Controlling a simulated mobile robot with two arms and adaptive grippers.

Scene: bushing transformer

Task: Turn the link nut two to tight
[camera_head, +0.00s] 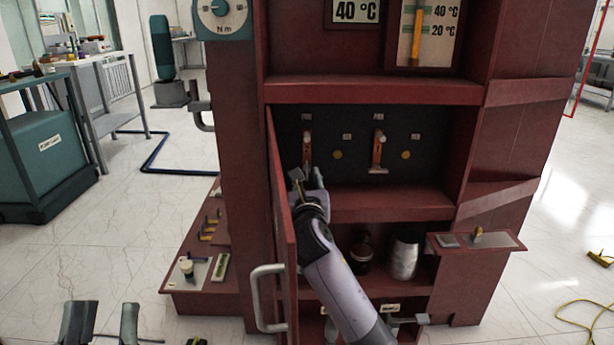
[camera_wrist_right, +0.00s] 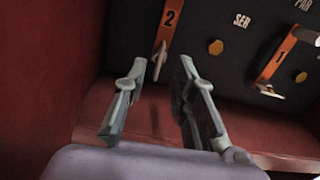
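Link two is the orange bar marked 2 (camera_wrist_right: 170,22) on the dark back panel; it is the left bar (camera_head: 307,141) in the head view. Its pale metal nut (camera_wrist_right: 159,62) is at the bar's lower end. My right gripper (camera_wrist_right: 163,66) is open, with the nut appearing between its fingertips; a gap in depth is hard to judge. In the head view my right gripper (camera_head: 307,177) is just below link two, inside the cabinet, and its arm hides part of the shelf. My left gripper (camera_head: 100,322) is open and empty at the lower left, over the floor.
Link one (camera_head: 378,150) is to the right, with its own nut (camera_wrist_right: 269,91). The red cabinet door (camera_head: 283,215) stands open close left of my right arm. A shelf (camera_head: 395,203) lies below the links, with jars (camera_head: 404,260) underneath. A torque dial (camera_head: 221,12) is at upper left.

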